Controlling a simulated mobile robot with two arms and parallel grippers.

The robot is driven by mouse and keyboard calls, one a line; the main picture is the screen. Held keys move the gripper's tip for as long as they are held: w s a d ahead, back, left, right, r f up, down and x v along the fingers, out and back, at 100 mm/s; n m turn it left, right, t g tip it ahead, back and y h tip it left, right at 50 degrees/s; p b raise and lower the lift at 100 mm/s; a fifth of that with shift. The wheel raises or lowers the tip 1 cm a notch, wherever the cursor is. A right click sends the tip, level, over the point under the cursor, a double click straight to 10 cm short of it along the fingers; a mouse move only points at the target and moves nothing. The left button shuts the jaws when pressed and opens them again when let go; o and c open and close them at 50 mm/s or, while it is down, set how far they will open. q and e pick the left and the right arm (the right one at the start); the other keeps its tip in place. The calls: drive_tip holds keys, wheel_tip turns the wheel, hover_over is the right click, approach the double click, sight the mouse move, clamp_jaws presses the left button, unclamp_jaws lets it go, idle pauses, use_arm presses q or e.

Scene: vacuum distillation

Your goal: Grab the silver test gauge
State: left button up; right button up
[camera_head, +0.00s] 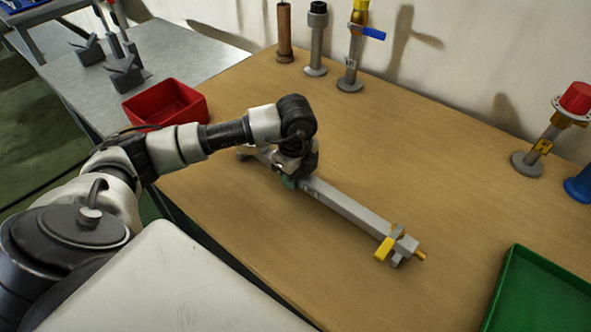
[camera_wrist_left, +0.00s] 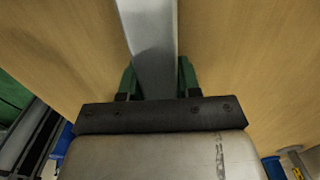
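The silver test gauge (camera_head: 352,210) is a long, square silver bar with a yellow handle and a brass tip at its right end. It lies slanted across the wooden table. My left gripper (camera_head: 290,182) is over its left part, with green fingers down around the bar. In the left wrist view the bar (camera_wrist_left: 152,40) runs between the two fingers (camera_wrist_left: 158,78), with little or no gap on either side. I cannot tell whether they press on it. My gripper hides part of the bar. My right gripper is not in view.
A red bin (camera_head: 165,104) stands at the table's left edge. A green tray (camera_head: 540,295) is at the front right. Several upright fittings line the back, including one with a blue lever (camera_head: 355,50) and one with a red cap (camera_head: 545,135).

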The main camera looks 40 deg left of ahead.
use_arm(q)
clamp_jaws()
drive_tip(key=shift+w+r, duration=0.1)
